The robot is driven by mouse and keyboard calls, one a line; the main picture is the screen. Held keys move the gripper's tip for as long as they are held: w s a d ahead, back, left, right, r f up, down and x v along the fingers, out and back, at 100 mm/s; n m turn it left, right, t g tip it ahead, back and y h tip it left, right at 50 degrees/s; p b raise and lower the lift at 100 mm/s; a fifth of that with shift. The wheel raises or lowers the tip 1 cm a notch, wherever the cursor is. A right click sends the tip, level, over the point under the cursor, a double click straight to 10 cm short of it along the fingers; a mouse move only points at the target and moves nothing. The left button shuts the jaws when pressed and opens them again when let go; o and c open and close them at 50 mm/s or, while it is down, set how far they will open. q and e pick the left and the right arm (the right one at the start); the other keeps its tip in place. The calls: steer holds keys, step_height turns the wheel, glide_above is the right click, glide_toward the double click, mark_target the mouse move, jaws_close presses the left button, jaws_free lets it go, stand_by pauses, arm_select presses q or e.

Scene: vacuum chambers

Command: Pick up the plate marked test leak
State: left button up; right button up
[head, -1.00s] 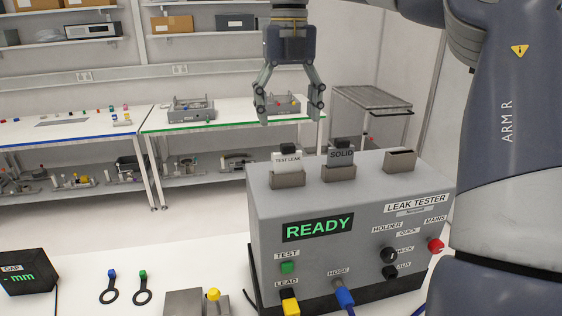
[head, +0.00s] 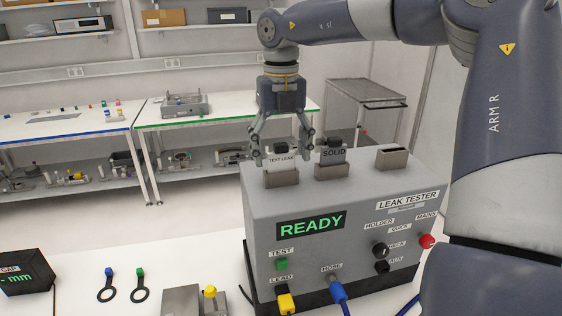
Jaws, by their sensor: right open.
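The plate marked TEST LEAK (head: 281,161) stands upright in the left slot on top of the grey leak tester (head: 330,200). It has a white label and a black knob on top. My right gripper (head: 282,158) is open above the tester, its fingers pointing down, one on each side of this plate in the picture. Whether the fingers touch the plate cannot be told. A plate marked SOLID (head: 333,156) stands in the middle slot, close to the right finger. My left gripper is not in view.
The right holder (head: 392,158) on the tester looks empty. The tester display reads READY. A gap meter (head: 25,272), two ringed tags (head: 108,286) and a metal block with a yellow knob (head: 195,300) are on the near bench. Benches and a cart (head: 368,95) stand behind.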

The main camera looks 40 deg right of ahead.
steer(key=shift+a, duration=0.1)
steer(key=c, duration=1.2)
steer(key=shift+o, duration=0.2)
steer(key=shift+r, duration=0.15)
